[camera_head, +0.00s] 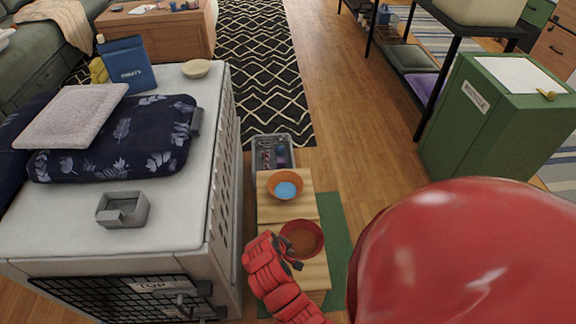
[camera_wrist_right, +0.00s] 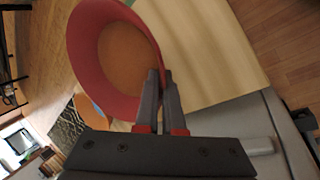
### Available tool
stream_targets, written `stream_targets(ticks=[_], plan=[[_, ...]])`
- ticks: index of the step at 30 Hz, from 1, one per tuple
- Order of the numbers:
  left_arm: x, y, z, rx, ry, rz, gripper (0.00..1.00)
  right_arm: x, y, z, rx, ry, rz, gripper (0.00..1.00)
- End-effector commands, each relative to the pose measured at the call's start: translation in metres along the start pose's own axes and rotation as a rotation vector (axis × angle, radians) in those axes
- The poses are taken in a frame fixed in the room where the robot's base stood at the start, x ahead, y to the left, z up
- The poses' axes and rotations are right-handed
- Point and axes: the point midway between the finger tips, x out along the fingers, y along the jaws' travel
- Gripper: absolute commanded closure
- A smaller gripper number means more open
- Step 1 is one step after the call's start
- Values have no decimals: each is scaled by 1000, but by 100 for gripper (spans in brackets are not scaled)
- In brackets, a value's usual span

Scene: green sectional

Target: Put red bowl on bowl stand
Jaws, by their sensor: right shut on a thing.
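The red bowl (camera_head: 313,231), brown inside, is at my right gripper (camera_head: 291,261) in the head view. In the right wrist view the gripper (camera_wrist_right: 160,80) is shut on the rim of the red bowl (camera_wrist_right: 90,50). The bowl is over or on the near part of a light wooden stand (camera_head: 312,272), likely the bowl stand; I cannot tell whether they touch. The wood also shows in the wrist view (camera_wrist_right: 215,50). An orange bowl (camera_head: 273,183) with blue inside sits on the stand's farther part. My left gripper is not in view.
A white crate (camera_head: 65,235) with cushions and a small grey holder (camera_head: 123,208) stands close on the left. A grey basket (camera_head: 290,148) is behind the stand, and a green mat (camera_head: 332,225) lies beside it. A green recycle box (camera_head: 480,130) is at right. Wooden floor between is clear.

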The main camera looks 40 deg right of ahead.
Motion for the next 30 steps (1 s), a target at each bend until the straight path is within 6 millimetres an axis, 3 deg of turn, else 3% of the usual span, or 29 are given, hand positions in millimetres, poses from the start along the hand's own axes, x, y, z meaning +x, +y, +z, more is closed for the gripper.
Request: stream_targets(ticks=[1, 12, 23, 24, 28, 30], plan=[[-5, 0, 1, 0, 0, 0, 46, 12, -6, 1, 0, -4, -2, 100], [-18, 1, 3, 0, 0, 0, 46, 56, -28, 0, 1, -1, -1, 100], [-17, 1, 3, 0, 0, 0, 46, 60, -30, 0, 0, -1, 0, 100], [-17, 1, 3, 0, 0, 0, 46, 60, -31, 0, 0, -1, -1, 89], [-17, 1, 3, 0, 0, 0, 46, 60, -30, 0, 1, -1, -1, 66], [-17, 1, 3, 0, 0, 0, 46, 60, -30, 0, 1, -1, -1, 65]])
